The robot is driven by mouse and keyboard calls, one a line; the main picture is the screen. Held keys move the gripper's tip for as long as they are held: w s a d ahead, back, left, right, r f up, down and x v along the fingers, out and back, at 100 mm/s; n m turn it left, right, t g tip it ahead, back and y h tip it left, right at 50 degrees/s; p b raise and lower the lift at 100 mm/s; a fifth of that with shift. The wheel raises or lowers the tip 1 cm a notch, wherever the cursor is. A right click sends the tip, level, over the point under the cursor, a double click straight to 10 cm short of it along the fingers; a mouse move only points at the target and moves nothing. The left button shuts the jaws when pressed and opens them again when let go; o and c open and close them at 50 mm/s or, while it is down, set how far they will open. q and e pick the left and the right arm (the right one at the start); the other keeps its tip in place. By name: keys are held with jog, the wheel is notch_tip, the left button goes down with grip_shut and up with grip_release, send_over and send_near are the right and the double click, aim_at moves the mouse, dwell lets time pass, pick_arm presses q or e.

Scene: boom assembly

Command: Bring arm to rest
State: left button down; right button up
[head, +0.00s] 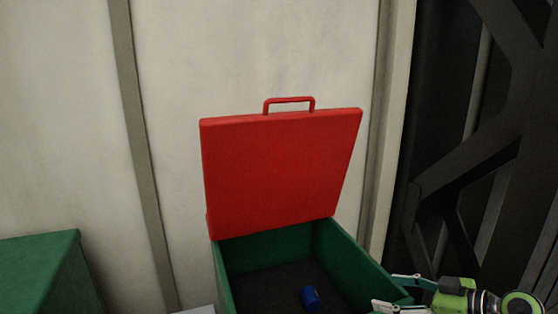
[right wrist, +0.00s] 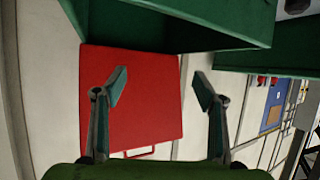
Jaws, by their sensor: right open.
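My right gripper (head: 392,291) is at the lower right of the head view, at the right wall of a green box (head: 362,262). Its fingers are spread apart with nothing between them. In the right wrist view the open right gripper (right wrist: 160,90) shows both fingers in front of the red lid (right wrist: 145,118). The red lid (head: 280,170) stands raised at the back of the green box, with its handle (head: 290,100) on top. I cannot tell whether the gripper touches the box wall. My left gripper is not in view.
A small blue object (head: 310,297) lies on the dark floor of the box. Another green box (head: 40,265) stands at the lower left. A pale wall (head: 70,120) is behind, and a dark metal frame (head: 470,160) rises at the right.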

jog(key=s+a+f+m+g+h, duration=0.1)
jog(key=s+a+f+g+h, duration=0.1)
jog(key=s+a+f, duration=0.45)
jog(key=s+a+f+g+h, duration=0.1)
jog(key=s+a+f+g, duration=0.15)
jog(key=s+f, duration=0.6)
jog(key=s+d+f+m+g+h, duration=0.1)
jog(key=s+f+m+h, duration=0.15)
jog(key=s, duration=0.55)
jog(key=s+d+f+m+h, duration=0.15)
jog(key=s+m+h, duration=0.25)
jog(key=s, duration=0.5)
notch_tip(320, 180, down, 29)
jog(key=s+g+b, duration=0.1)
jog(key=g+b, duration=0.1)
jog(key=b, duration=0.1)
pick_arm(q)
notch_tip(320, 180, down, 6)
jog(key=b, duration=0.3)
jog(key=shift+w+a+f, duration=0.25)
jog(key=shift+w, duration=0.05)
pick_arm(e)
jog(key=s+d+f, duration=0.2)
jog(key=s+f, duration=1.6)
jog(key=f, duration=0.2)
jog(key=shift+d+f+n+g, duration=0.25)
jog(key=shift+d+n+g, duration=0.1)
jog(key=shift+g, duration=0.1)
